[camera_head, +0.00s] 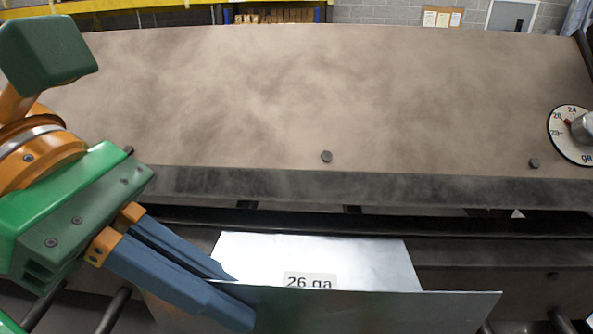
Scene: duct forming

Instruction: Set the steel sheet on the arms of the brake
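The steel sheet (320,260) is shiny and bent, with a flat part bearing a "26 ga" label and an upright flange (400,308) along its near side. It is at the bottom centre, in front of the brake (320,110). My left gripper (238,297) has one blue finger on each side of the flange near its left end, and appears shut on it. The flat part's far edge lies close to the brake's dark front bar; whether they touch is unclear. Dark rods (114,310), possibly brake arms, show at the lower left. The sheet's underside is hidden. My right gripper is out of view.
The brake's broad brown face fills the middle, with bolts and a gauge dial (568,142) at its right end. A dark ledge (430,188) runs along its lower edge, above the sheet. Yellow shelving (120,6) with boxes stands far behind.

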